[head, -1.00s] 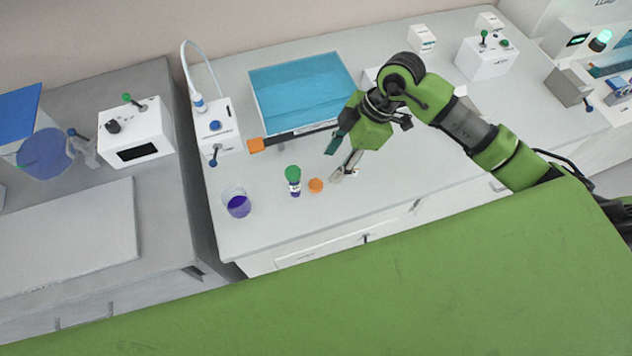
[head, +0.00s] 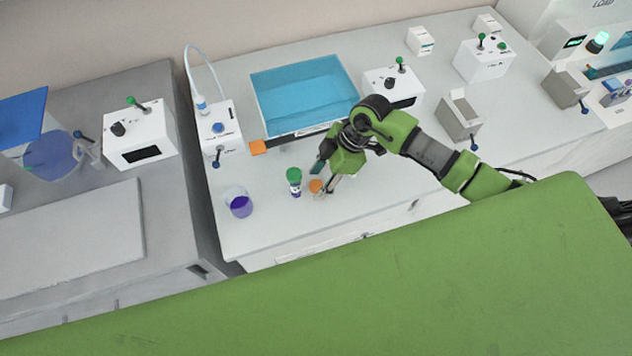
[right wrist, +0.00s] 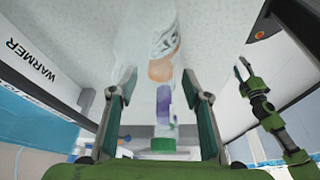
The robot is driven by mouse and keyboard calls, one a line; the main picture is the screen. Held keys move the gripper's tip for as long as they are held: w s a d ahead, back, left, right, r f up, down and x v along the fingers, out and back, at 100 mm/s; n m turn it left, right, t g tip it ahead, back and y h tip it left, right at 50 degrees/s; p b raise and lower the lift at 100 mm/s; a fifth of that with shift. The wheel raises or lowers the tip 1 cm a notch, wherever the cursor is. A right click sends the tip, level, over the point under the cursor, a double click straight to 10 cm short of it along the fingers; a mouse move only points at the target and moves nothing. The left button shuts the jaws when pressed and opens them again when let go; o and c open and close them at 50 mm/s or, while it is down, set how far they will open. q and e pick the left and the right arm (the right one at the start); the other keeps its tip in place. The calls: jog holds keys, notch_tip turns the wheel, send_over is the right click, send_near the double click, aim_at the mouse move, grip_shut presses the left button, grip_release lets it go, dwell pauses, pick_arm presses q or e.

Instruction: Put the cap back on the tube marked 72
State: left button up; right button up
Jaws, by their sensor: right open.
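My right gripper (head: 321,181) is open, low over the bench by the orange cap. In the right wrist view, the orange piece (right wrist: 160,68) shows between the open fingers. Beyond it are the tube's purple part (right wrist: 163,97) and green cap (right wrist: 163,145). A pale, see-through shape with a marked label (right wrist: 163,38) is close to the camera; I cannot read its number surely. My left gripper (right wrist: 243,68) is small at the right of that view.
A beaker of purple liquid (head: 238,203) stands left of the tube. A blue water bath (head: 303,93) and a white device with a hose (head: 217,127) stand behind. The front bench edge is close to the right gripper.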

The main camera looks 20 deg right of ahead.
jog(key=shift+a+f, duration=0.15)
jog(key=shift+f, duration=0.25)
jog(key=c, duration=0.7)
jog(key=shift+c, duration=0.2)
jog(key=shift+r, duration=0.1)
jog(key=shift+w+r+b, duration=0.1)
jog(key=shift+r+b, duration=0.3)
jog(key=shift+r, duration=0.1)
jog(key=s+a+r+b, duration=0.3)
jog(key=s+a+r, duration=0.3)
jog(key=s+r, duration=0.6)
jog(key=shift+s+b, duration=0.3)
jog(key=shift+s, duration=0.05)
